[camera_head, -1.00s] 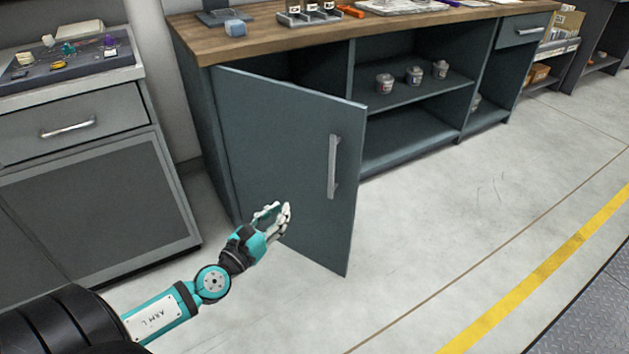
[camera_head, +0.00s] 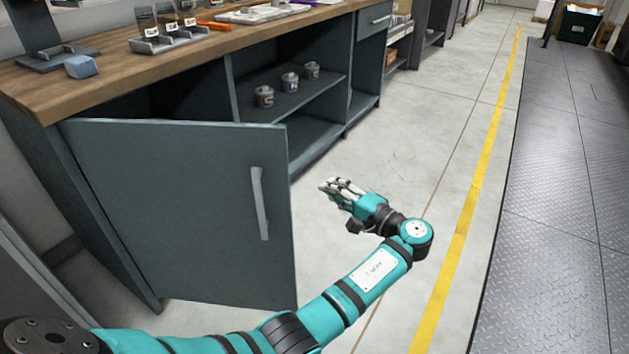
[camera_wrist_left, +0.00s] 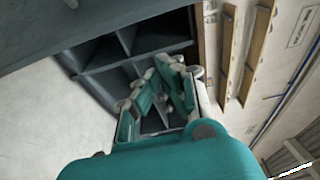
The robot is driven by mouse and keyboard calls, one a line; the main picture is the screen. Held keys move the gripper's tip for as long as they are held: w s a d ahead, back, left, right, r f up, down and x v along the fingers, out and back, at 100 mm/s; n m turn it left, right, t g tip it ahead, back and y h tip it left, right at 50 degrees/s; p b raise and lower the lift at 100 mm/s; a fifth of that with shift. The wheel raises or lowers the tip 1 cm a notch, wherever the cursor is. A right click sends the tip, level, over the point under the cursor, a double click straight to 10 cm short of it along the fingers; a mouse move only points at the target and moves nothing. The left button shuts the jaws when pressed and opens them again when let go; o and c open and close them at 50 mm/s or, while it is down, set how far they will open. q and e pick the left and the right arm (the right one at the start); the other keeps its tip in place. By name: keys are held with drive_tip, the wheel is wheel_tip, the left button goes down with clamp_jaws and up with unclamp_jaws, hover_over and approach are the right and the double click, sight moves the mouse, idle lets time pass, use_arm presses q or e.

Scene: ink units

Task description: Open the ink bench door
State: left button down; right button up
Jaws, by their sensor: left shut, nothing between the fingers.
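The ink bench door (camera_head: 185,205) is a dark grey-blue panel with a vertical metal handle (camera_head: 260,203). It stands swung out from the bench, with the dark cabinet inside partly visible behind its top edge. My left gripper (camera_head: 333,188) is to the right of the door's free edge, over the floor in front of the open shelves. It is apart from the door and handle, shut and empty. In the left wrist view its teal and white fingers (camera_wrist_left: 160,88) show in front of the dark shelf compartments (camera_wrist_left: 115,48). My right gripper is not in view.
The wooden benchtop (camera_head: 120,80) carries a blue block (camera_head: 81,67) and a rack of jars (camera_head: 168,40). Several small pots (camera_head: 290,82) stand on the open shelf. Clear floor (camera_head: 400,140) lies right of the bench, then a yellow line (camera_head: 480,180) and metal plating (camera_head: 560,190).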

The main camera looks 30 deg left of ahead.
use_arm(q)
drive_tip(key=b+x, duration=0.1)
drive_tip(key=x, duration=0.9)
drive_tip(key=s, duration=0.1)
drive_tip(key=s+d, duration=0.1)
drive_tip(key=s, duration=0.1)
drive_tip(key=shift+s+d+r, duration=0.25)
drive_tip(key=shift+s+d, duration=0.1)
drive_tip(key=shift+s, duration=0.05)
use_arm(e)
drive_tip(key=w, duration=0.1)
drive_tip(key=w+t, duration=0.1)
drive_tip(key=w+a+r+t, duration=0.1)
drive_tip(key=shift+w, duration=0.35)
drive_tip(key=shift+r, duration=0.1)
